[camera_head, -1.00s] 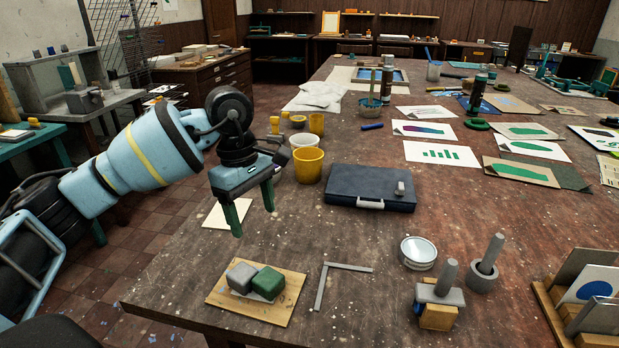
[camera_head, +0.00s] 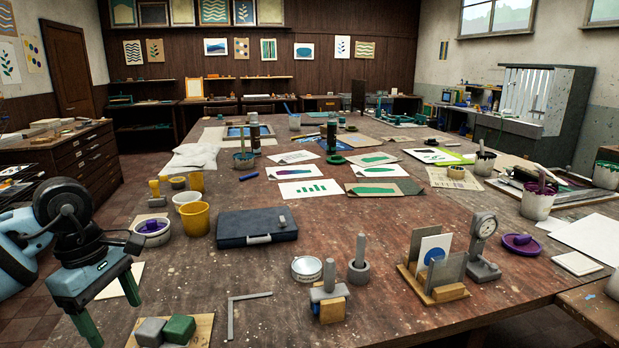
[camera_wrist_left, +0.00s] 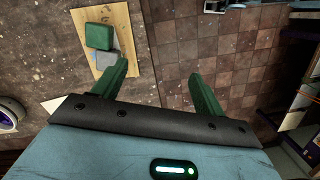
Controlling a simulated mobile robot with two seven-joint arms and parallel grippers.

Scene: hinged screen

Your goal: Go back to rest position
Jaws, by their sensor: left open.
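My left gripper (camera_head: 112,318) is at the lower left of the head view, beside the table's left edge. Its two green fingers are apart with nothing between them. In the left wrist view the open fingers (camera_wrist_left: 160,76) show with tiled floor between and beyond them. A small board (camera_head: 200,328) carries a grey block (camera_head: 150,331) and a green block (camera_head: 180,329), to the right of the gripper. They also show in the left wrist view, where one finger overlaps the board's edge. My right gripper is not in view.
The long worktable (camera_head: 370,235) holds a dark blue case (camera_head: 257,227), a yellow cup (camera_head: 196,219), a metal square (camera_head: 231,312), a lidded tin (camera_head: 306,268) and a rack of panels (camera_head: 433,270). A drawer cabinet (camera_head: 75,165) stands at the left. Floor is free left of the table.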

